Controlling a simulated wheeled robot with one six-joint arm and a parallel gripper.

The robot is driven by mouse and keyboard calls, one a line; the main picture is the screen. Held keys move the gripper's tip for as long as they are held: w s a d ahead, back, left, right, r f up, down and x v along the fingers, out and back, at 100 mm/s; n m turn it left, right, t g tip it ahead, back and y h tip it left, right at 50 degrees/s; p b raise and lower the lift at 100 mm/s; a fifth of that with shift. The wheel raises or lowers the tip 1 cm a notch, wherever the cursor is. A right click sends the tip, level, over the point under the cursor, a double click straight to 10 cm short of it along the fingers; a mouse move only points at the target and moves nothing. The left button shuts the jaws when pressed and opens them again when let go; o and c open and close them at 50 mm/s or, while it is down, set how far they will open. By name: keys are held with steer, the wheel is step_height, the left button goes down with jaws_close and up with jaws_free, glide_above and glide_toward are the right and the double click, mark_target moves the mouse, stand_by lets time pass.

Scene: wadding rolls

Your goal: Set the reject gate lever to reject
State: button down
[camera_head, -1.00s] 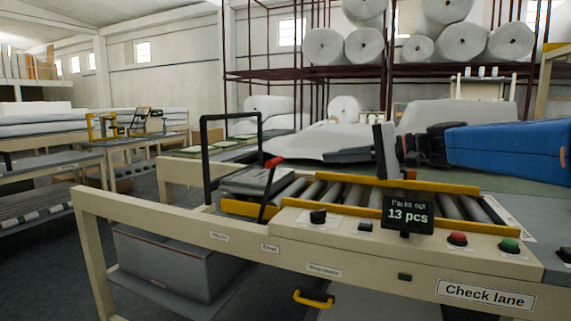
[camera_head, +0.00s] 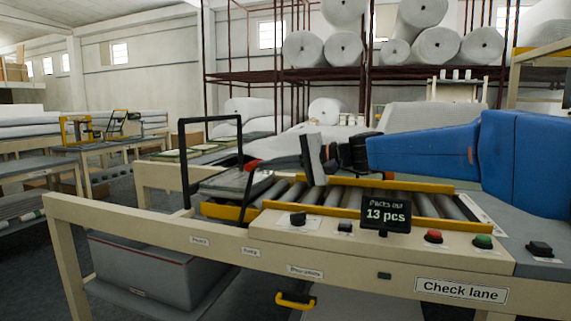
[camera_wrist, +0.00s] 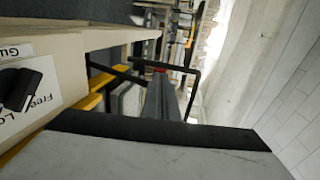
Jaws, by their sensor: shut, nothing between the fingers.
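The reject gate lever, a black stick with a red tip (camera_head: 252,164), stands at the left end of the roller lane, leaning slightly right at its top. My gripper (camera_head: 264,168) is shut and empty, pointing left, with its fingertips at or very near the red tip. The head view does not settle whether they touch. In the wrist view the grey fingers of my gripper (camera_wrist: 163,88) reach up to the red tip (camera_wrist: 158,70). The lever's lower stick is mostly hidden there. No lever position marking is readable.
A black upright frame (camera_head: 183,160) stands left of the lever. The yellow-railed roller lane (camera_head: 345,197) lies below my arm. A display (camera_head: 386,212) reading 13 pcs, a black knob (camera_head: 298,219), a red button (camera_head: 433,236) and a green button (camera_head: 483,241) are along the front.

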steer(key=shift+x, duration=1)
steer(key=shift+a, duration=0.1)
